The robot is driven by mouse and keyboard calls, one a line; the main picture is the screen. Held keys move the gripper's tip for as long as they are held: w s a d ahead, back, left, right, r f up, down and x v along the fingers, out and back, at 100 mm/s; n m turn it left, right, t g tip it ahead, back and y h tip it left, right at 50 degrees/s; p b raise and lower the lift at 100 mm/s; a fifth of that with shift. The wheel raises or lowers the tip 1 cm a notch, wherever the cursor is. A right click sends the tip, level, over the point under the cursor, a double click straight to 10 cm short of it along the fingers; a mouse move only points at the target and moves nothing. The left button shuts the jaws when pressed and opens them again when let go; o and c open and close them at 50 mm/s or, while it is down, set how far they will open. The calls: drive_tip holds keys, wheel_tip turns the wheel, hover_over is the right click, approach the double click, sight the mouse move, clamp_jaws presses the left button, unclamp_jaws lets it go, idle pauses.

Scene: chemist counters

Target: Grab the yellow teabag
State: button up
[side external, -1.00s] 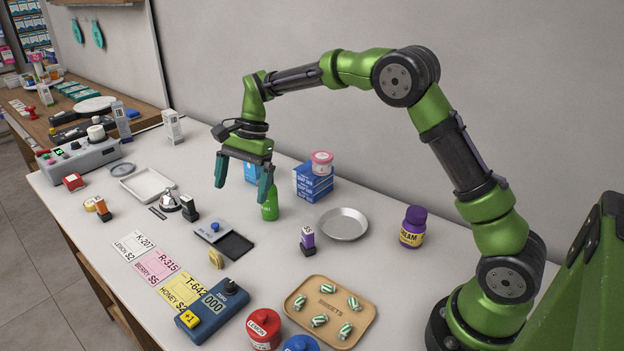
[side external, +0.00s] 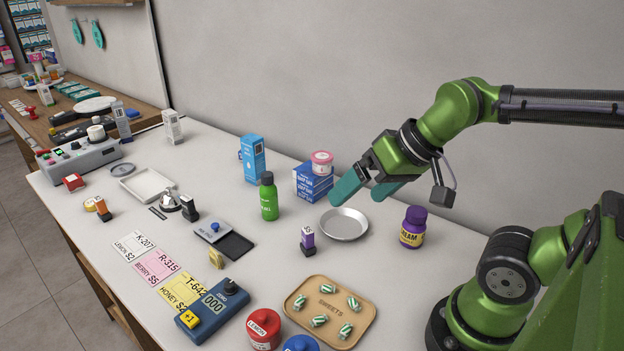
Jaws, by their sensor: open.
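A flat yellow card or packet (side external: 181,289) marked T-642 HONEY lies on the counter in the side external view. I cannot tell whether it is the teabag; no other clear yellow teabag shows. It lies beside a pink one (side external: 155,265) marked R-315 BERRY and a white one (side external: 134,245) marked K-207 LEMON. The blue counter device marked 000 partly covers its right edge. My gripper (side external: 359,197) is open with teal fingers and holds nothing. It is above and behind the round metal dish, far to the right of the yellow piece.
The metal dish (side external: 344,224), a purple jar (side external: 413,227), a green bottle (side external: 269,197) and blue boxes (side external: 313,183) stand near my gripper. The blue device (side external: 222,304), a sweets tray (side external: 300,283) and a red-lidded jar (side external: 263,329) crowd the front.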

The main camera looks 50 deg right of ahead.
drive_tip(key=shift+s+r, duration=0.1)
drive_tip(key=shift+r, duration=0.3)
drive_tip(key=shift+c, duration=1.1)
drive_tip(key=c, duration=1)
drive_tip(key=shift+c, duration=0.2)
drive_tip(key=shift+a, duration=0.1)
